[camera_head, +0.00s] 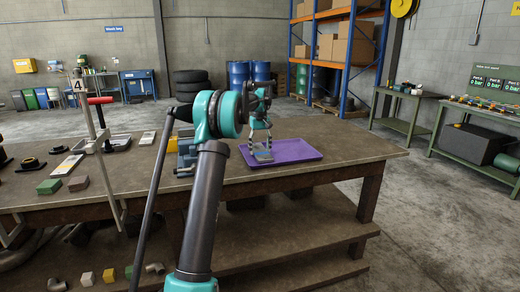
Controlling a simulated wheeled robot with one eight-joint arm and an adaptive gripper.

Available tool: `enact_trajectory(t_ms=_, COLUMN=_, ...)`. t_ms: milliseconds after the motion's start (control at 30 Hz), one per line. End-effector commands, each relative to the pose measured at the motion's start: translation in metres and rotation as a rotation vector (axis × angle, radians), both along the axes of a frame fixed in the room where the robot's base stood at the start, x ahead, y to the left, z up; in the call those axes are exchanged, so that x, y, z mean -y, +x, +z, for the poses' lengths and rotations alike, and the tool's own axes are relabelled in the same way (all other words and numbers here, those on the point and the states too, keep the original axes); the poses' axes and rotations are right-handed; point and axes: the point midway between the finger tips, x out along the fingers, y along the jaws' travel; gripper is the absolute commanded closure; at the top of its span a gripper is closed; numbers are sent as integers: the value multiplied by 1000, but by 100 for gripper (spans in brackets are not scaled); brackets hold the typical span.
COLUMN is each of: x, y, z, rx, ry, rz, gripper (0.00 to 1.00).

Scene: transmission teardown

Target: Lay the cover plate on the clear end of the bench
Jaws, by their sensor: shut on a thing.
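My gripper (262,148) is in front of and over the purple tray (303,148), with its striped fingers pointing down. It is shut on a small grey piece (263,156) at the fingertips, which may be the cover plate; its full shape is hard to make out. I cannot tell whether the piece touches the tray or hangs above it. The bench (365,143) is a brown worktop, and its right end beyond the tray is bare.
A blue-grey fixture (186,155) stands left of the tray, partly behind my arm. Blocks, trays and dark round parts crowd the bench's left side. A red-handled upright tool (100,101) rises there. Green side tables (405,108) stand apart at the right.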

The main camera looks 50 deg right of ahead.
Motion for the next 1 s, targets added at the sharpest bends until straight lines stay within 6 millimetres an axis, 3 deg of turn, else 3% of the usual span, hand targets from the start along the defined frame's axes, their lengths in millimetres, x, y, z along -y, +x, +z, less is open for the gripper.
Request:
enact_trajectory(t_ms=367, x=0, y=0, z=-6, rx=0, ry=0, rz=0, gripper=98)
enact_trajectory(t_ms=400, x=0, y=0, z=-6, rx=0, ry=0, rz=0, gripper=36)
enact_trajectory(t_ms=567, x=0, y=0, z=-6, rx=0, ry=0, rz=0, gripper=16)
enact_trajectory(t_ms=1000, x=0, y=0, z=2, rx=0, ry=0, rz=0, gripper=16)
